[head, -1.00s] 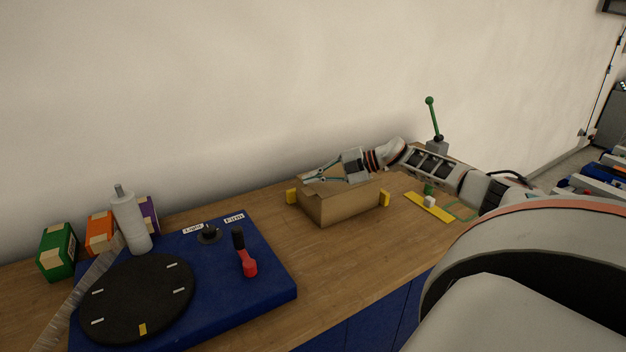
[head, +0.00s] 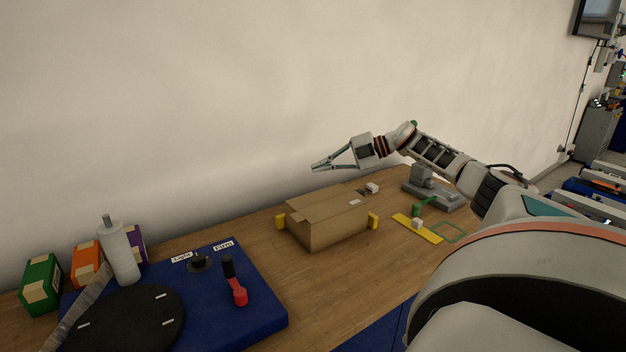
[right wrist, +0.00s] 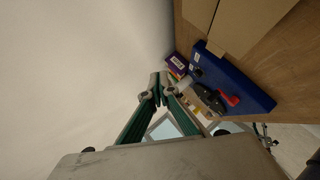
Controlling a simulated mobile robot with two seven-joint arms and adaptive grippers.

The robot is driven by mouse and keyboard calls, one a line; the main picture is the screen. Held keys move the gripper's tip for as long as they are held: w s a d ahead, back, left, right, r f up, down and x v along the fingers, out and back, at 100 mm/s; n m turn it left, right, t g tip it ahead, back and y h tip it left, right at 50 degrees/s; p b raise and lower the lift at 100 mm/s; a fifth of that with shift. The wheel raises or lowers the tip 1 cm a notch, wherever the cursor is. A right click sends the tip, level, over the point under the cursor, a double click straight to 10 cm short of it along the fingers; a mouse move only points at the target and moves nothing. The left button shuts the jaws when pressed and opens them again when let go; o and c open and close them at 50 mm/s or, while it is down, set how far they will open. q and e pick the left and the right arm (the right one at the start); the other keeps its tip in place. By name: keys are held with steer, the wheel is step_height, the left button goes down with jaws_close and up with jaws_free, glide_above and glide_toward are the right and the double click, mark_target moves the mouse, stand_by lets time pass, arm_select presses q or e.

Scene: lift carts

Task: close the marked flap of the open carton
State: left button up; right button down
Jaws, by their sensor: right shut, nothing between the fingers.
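The brown cardboard carton (head: 335,232) stands on the wooden bench near the wall. Its top panels (head: 325,203) look folded down about flat, with a seam and a small white label near the right end. I cannot make out which flap is marked. My right gripper (head: 314,168) is above and behind the carton, apart from it, with its fingers together and empty. In the right wrist view the fingertips (right wrist: 157,88) meet, and part of the carton (right wrist: 240,22) shows at the top right. My left gripper is not in view.
A blue board (head: 262,315) with a black disc and red-handled lever lies to the left. A yellow strip (head: 416,229) and a grey fixture (head: 432,190) are to the right. Bare bench lies in front of the carton.

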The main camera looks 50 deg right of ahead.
steer(key=a+f+m+t+h, duration=0.1)
steer(key=a+f+m, duration=0.1)
steer(key=a+m, duration=0.1)
steer(key=w+a+f+m+t+h, duration=0.1)
steer(key=a+f+m, duration=0.1)
steer(key=a+m, duration=0.1)
steer(key=w+a+f+m+t+h, duration=0.1)
steer(key=a+f+m+t+h, duration=0.1)
steer(key=a+m, duration=0.1)
steer(key=shift+w+f+m+p, duration=0.2)
steer(key=shift+m+p, duration=0.1)
steer(key=shift+m, duration=0.2)
steer(key=s+a+m+h, duration=0.2)
steer(key=s+m+h, duration=0.6)
steer(key=s+m, duration=0.45)
arm_select(q)
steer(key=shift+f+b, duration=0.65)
steer(key=shift+b, duration=0.45)
arm_select(e)
steer(key=w+d+f, duration=0.2)
steer(key=w+f, duration=0.4)
steer(key=w, duration=0.4)
steer(key=shift+w+f+m+t, duration=0.15)
steer(key=shift+f+m+t, duration=0.15)
steer(key=shift+f+m, duration=0.05)
